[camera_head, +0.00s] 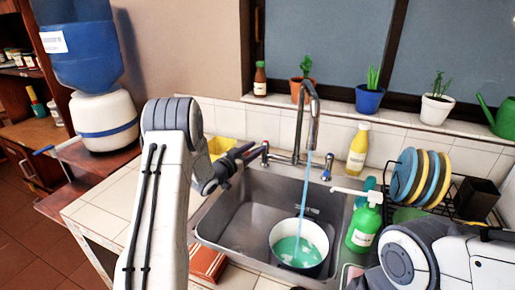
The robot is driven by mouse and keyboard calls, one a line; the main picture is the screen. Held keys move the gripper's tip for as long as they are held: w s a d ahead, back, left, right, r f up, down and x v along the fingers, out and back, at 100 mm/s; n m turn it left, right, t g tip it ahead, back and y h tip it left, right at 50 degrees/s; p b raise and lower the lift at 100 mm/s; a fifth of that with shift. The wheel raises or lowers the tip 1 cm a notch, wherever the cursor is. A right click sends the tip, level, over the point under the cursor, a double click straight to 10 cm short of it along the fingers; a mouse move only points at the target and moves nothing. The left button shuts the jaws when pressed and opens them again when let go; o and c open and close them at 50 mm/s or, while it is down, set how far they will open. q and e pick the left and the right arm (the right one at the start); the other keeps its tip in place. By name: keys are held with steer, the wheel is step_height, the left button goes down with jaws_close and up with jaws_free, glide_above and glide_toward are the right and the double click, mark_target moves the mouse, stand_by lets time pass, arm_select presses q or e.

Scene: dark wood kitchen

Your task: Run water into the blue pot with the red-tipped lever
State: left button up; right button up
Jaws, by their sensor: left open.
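The pot (284,236) stands in the metal sink under the faucet (313,100). Its rim and inner wall look pale, its outside is mostly hard to see, and greenish-blue liquid lies in it. A thin blue stream (305,190) runs from the spout into the pot. The red-tipped lever (265,148) is left of the faucet and the blue-tipped lever (327,166) is right of it. My left gripper (246,155) is open beside the red-tipped lever; contact cannot be told. My right arm is at the lower right, its gripper out of view.
A green soap bottle (363,228) stands at the sink's right edge, and a yellow bottle (358,150) stands behind. A dish rack (448,207) with plates is at the right. Potted plants line the sill. A water dispenser (105,120) stands at the left. The sink's left part is clear.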

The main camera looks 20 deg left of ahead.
arm_select(q)
steer(key=b+v, duration=0.1)
steer(key=v, duration=0.7)
steer(key=shift+s, duration=0.3)
stand_by(6.9)
